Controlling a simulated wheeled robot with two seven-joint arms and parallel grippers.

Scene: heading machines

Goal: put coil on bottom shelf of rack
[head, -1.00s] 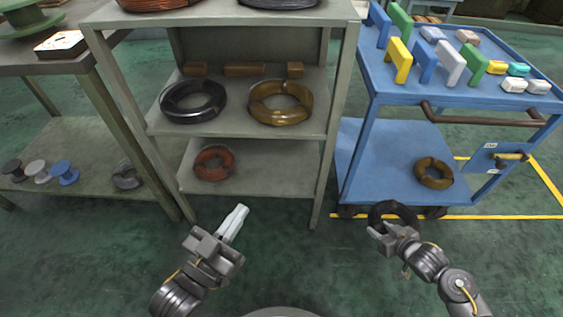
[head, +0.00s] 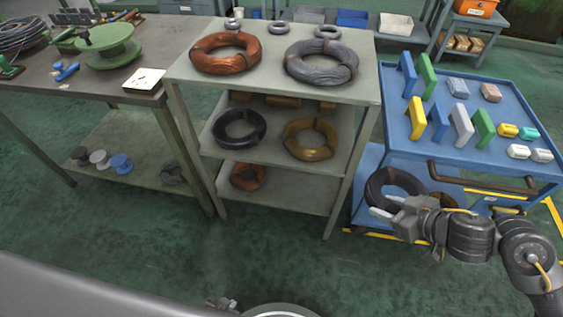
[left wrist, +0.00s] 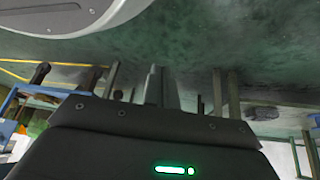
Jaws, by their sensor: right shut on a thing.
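A black coil (head: 371,188) hangs in my right gripper (head: 384,208), which is shut on it in front of the blue cart. The coil is right of the grey rack (head: 270,86) and apart from it. The rack's bottom shelf (head: 300,196) holds a copper-red coil (head: 248,177) at its left; its right part looks bare. My left gripper (head: 222,303) barely shows at the bottom edge of the head view. In the left wrist view its fingers (left wrist: 162,88) appear together and empty.
The rack's middle shelf holds a black coil (head: 239,130) and a brown coil (head: 311,139). Large copper and grey coils lie on top. The blue cart (head: 455,172) carries coloured blocks. A workbench (head: 100,92) stands left. Green floor in front of the rack is clear.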

